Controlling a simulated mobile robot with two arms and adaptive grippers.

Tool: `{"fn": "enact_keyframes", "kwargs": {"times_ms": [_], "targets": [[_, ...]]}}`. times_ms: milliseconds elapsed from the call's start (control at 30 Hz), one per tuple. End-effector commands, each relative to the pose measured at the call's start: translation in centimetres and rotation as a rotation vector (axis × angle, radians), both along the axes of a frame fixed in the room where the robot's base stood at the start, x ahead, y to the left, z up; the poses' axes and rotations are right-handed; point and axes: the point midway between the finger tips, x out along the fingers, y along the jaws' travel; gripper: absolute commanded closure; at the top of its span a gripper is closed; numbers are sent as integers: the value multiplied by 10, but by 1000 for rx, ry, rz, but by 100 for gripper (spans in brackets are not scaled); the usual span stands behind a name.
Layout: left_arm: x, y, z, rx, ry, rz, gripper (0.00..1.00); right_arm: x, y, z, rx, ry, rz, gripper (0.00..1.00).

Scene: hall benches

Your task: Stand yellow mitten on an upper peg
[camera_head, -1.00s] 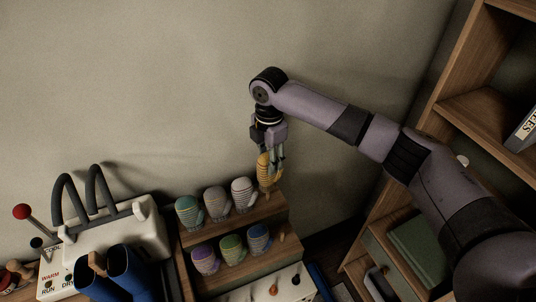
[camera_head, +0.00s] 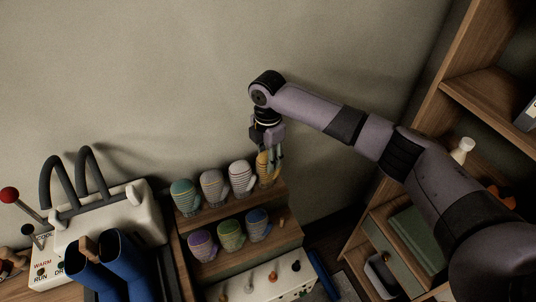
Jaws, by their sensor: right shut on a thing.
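The yellow mitten (camera_head: 263,168) is striped and upright at the right end of the upper row of a wooden stepped rack (camera_head: 210,219). My right gripper (camera_head: 268,158) points down and is shut on the mitten from above. The mitten's lower end is at the upper step, and the peg under it is hidden. Beside it in the upper row stand a white mitten (camera_head: 241,177), a grey mitten (camera_head: 213,187) and a teal mitten (camera_head: 185,197). My left gripper is not in view.
The lower row holds a purple mitten (camera_head: 202,244), a green mitten (camera_head: 231,235) and a blue mitten (camera_head: 258,224), with a bare peg (camera_head: 282,218) at its right end. A white boot dryer (camera_head: 137,222) with blue boots (camera_head: 122,264) stands left. A wooden shelf (camera_head: 415,125) stands right.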

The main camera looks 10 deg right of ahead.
Motion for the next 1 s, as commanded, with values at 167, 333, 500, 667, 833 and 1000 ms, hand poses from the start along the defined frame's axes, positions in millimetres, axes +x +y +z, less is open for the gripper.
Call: {"fn": "enact_keyframes", "kwargs": {"times_ms": [167, 333, 500, 667, 833, 1000], "targets": [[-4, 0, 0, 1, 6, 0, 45, 0, 0, 0, 0, 0, 0, 90], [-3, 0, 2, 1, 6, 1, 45, 0, 0, -1, 0, 1, 0, 90], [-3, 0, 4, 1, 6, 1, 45, 0, 0, -4, 0, 1, -1, 90], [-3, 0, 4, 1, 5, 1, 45, 0, 0, -6, 0, 1, 0, 90], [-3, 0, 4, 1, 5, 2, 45, 0, 0, -6, 0, 1, 0, 61], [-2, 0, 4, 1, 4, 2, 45, 0, 0, -6, 0, 1, 0, 50]]}}
